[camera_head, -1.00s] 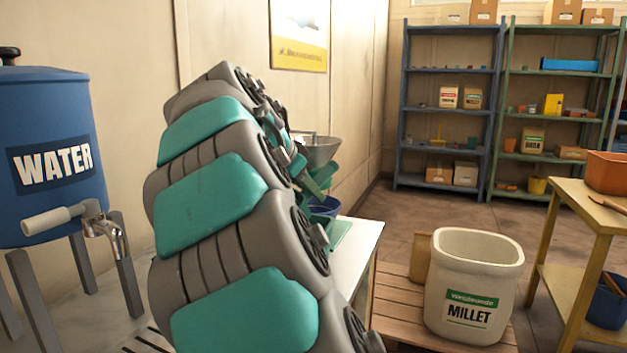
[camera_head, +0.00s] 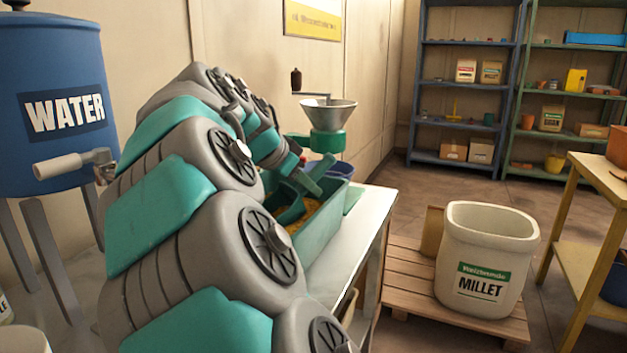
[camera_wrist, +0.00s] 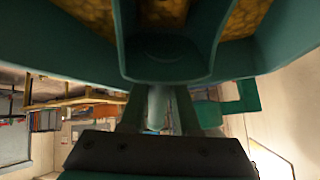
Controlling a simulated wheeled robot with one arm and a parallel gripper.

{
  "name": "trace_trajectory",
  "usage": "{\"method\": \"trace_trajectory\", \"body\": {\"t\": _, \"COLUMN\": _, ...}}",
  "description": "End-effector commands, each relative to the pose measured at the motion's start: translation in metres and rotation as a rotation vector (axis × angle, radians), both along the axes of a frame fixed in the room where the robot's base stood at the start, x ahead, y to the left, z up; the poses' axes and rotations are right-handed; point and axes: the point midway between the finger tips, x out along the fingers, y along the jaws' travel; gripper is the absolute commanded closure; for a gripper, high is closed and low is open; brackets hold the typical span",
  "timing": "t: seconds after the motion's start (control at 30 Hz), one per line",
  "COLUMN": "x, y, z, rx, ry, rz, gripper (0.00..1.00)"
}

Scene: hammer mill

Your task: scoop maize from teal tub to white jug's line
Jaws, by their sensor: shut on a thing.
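My gripper (camera_wrist: 158,115) is shut on the handle of a dark teal scoop (camera_wrist: 165,66). In the head view the scoop (camera_head: 291,203) is over or in the teal tub (camera_head: 327,224), at its near-left end, partly behind my arm. Yellow maize (camera_head: 311,207) shows in the tub. In the wrist view maize shows inside the scoop (camera_wrist: 163,12) and on both sides of it; how full the scoop is cannot be told. The white jug cannot be made out for certain; a white rounded rim (camera_head: 22,341) is cut off at the lower left.
The tub stands on a white-topped table (camera_head: 362,228). A hand mill with a metal hopper (camera_head: 328,114) and a blue container (camera_head: 333,168) stand behind it. A blue water barrel (camera_head: 60,95) is at left. A millet bin (camera_head: 484,262) stands on a pallet right of the table.

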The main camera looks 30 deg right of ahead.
Motion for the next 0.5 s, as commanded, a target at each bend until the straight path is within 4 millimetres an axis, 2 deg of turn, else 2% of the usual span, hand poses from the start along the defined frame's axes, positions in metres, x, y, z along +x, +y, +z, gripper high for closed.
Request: {"method": "trace_trajectory", "body": {"t": 0.5, "x": -0.003, "y": 0.042, "z": -0.007, "rx": 0.055, "ry": 0.005, "rz": 0.002, "gripper": 1.00}}
